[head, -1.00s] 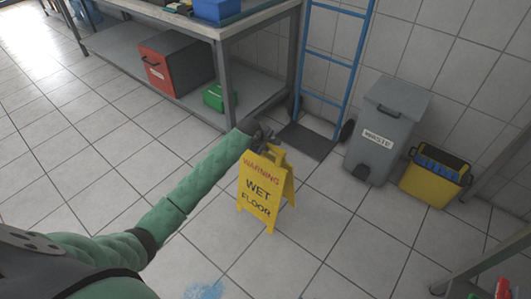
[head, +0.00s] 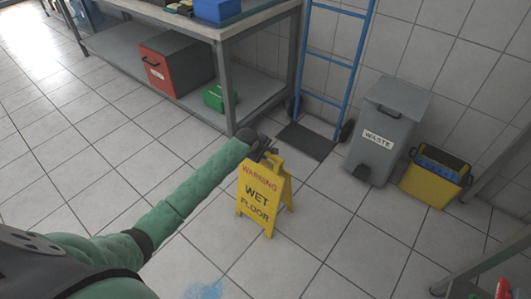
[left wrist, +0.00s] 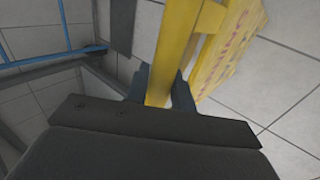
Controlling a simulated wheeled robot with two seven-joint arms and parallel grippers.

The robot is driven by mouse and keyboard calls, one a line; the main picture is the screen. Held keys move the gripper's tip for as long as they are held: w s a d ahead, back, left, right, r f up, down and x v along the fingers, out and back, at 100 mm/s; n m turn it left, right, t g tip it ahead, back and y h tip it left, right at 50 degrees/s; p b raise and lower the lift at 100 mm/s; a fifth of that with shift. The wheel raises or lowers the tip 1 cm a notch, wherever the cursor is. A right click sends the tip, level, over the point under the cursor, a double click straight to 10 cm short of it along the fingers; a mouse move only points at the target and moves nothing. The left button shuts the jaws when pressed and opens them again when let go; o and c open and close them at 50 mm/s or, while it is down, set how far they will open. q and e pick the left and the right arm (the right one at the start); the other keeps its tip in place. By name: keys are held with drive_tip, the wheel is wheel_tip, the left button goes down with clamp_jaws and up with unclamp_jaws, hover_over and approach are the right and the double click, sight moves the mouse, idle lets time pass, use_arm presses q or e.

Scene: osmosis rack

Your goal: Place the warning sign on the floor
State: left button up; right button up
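The yellow warning sign (head: 262,195) reads "WARNING WET FLOOR" and is upright with its legs spread. It is at or just above the tiled floor; I cannot tell whether its feet touch. My left gripper (head: 267,154) is at the top of the sign. In the left wrist view, the gripper's dark fingers (left wrist: 164,92) are on either side of the sign's yellow top bar (left wrist: 180,45) and look closed on it. The sign's lettered panel (left wrist: 228,48) shows to the right there. My right gripper is out of view.
A blue wet patch (head: 205,290) lies on the floor in front of the sign. Behind stand a steel table (head: 228,80), a blue hand truck (head: 331,60), a grey waste bin (head: 382,130) and a yellow bucket (head: 430,186). Bare tiles surround the sign.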

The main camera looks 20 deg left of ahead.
use_arm(q)
drive_tip(key=o, duration=0.4)
drive_tip(key=shift+c, duration=0.2)
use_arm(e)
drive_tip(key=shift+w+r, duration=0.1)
use_arm(q)
drive_tip(key=shift+r, duration=0.1)
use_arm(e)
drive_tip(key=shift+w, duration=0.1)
use_arm(q)
drive_tip(key=v, duration=1.2)
drive_tip(key=shift+p, duration=0.3)
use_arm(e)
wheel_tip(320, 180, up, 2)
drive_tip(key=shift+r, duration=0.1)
